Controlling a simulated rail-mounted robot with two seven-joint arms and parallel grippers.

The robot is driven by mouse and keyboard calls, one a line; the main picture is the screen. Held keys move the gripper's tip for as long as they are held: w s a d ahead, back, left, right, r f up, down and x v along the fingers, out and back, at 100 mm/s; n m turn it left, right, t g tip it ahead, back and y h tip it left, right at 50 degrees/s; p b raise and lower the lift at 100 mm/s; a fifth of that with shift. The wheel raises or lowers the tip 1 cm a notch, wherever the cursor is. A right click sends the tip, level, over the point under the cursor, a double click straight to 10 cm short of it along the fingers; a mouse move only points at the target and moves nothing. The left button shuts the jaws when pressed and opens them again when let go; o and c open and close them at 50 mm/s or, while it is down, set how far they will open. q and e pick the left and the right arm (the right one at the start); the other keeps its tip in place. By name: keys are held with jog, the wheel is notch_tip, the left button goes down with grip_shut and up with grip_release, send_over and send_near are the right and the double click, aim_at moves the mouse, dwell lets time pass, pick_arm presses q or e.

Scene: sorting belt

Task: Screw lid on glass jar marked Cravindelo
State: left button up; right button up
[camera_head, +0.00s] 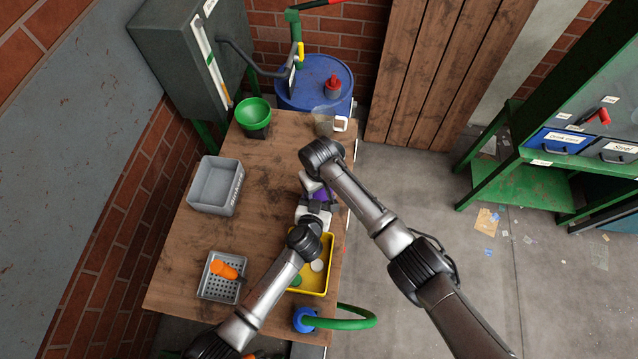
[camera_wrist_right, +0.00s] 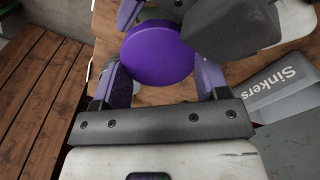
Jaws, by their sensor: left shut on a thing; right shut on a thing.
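A round purple lid (camera_wrist_right: 157,53) sits between the fingers of my right gripper (camera_wrist_right: 162,78) in the right wrist view, its flat top facing the camera. My left gripper (camera_head: 316,204) comes in from the front in the head view and meets the right gripper (camera_head: 312,184) over the table. A bit of purple (camera_head: 321,195) shows between them. The left gripper's dark parts (camera_wrist_right: 235,28) show close beside the lid in the right wrist view. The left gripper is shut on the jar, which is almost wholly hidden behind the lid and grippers. Its marking cannot be read.
A yellow tray (camera_head: 329,279) with a white and a green round piece lies just in front. A grey bin (camera_head: 197,185), a grey perforated basket (camera_head: 210,290) with an orange object and a green bucket (camera_head: 252,115) stand on the wooden table (camera_head: 180,251). The table's left middle is clear.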

jog(key=shift+a+r, duration=0.25)
jog(key=shift+a, duration=0.05)
dwell(1.0)
jog(key=shift+w+d+f, duration=0.1)
jog(key=shift+d+f, duration=0.3)
jog(key=shift+f, duration=0.4)
dwell(0.6)
jog(key=shift+r, duration=0.1)
jog(key=shift+s+r, duration=0.25)
jog(key=shift+r, duration=0.05)
jog(key=shift+a, duration=0.1)
jog(key=shift+a+r, duration=0.2)
jog(key=shift+r, duration=0.05)
jog(key=shift+w+r, duration=0.25)
jog(key=shift+r, duration=0.05)
dwell(0.8)
